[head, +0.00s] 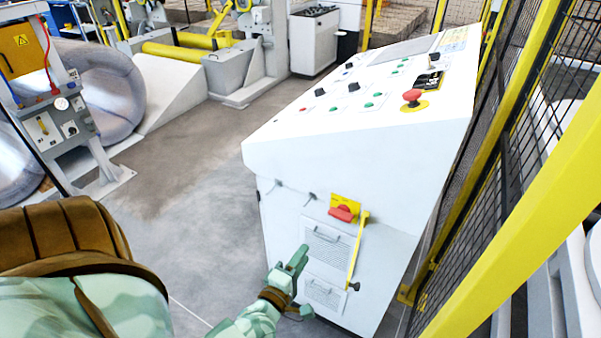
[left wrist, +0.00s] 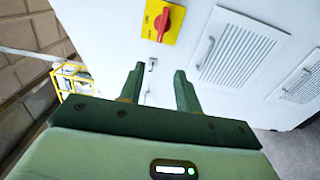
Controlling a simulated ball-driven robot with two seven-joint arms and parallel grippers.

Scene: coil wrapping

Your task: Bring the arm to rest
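My left gripper (head: 297,257) is pale green and reaches up from the bottom centre of the head view, in front of the white control cabinet (head: 330,155). In the left wrist view, the two dark green fingers (left wrist: 159,77) stand apart with nothing between them, so it is open and empty. The red rotary switch on its yellow plate (head: 343,209) is on the cabinet's front, above and right of the gripper. It also shows beyond the fingertips in the left wrist view (left wrist: 162,22). I see no contact with the cabinet. My right gripper is not visible.
A red emergency button (head: 412,97) sits on the cabinet's sloped top among several small buttons. Yellow-framed mesh fencing (head: 500,170) closes off the right side. Grey machinery with a large wrapped coil (head: 100,90) stands at the left. Open floor (head: 190,180) lies between.

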